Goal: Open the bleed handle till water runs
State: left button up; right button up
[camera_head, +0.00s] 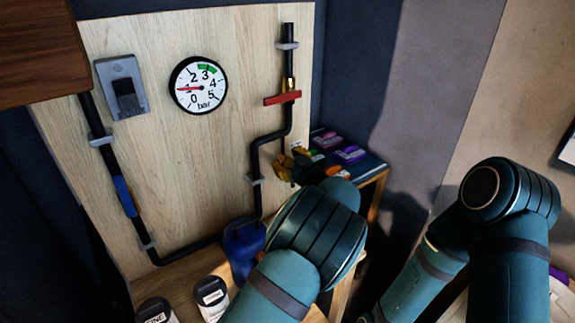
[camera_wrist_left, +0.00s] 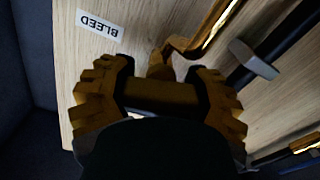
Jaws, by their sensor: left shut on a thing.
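The bleed handle (camera_wrist_left: 164,62) is a yellow-brass lever beside the BLEED label (camera_wrist_left: 100,22) on the wooden board. My left gripper (camera_wrist_left: 160,97) is shut on the handle, with one ridged finger on each side of it. In the head view my left gripper (camera_head: 292,167) is small and dark, partly hidden behind my arm, at the right side of the board. A round gauge (camera_head: 198,85) marked bar has its red needle near 1. A blue container (camera_head: 243,250) stands below the pipe, partly hidden by my arm. My right gripper is out of view.
A black pipe (camera_head: 256,160) bends along the board, with a red handle (camera_head: 282,97) higher up and a blue part (camera_head: 124,196) at left. A grey switch (camera_head: 122,88) is beside the gauge. A side shelf (camera_head: 372,167) holds coloured items close by.

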pick_arm(q)
jog(key=shift+s+d+f+n+b, duration=0.1)
jog(key=shift+f+n+b, duration=0.1)
jog(key=shift+n+b, duration=0.55)
jog(key=shift+s+d+f+n+b, duration=0.15)
jog(key=shift+n+b, duration=0.4)
jog(key=shift+n, duration=0.4)
jog(key=shift+w+a, duration=0.1)
jog(key=o, duration=1.2)
jog(key=shift+o, duration=0.2)
jog(key=shift+r, duration=0.15)
jog(key=v, duration=1.2)
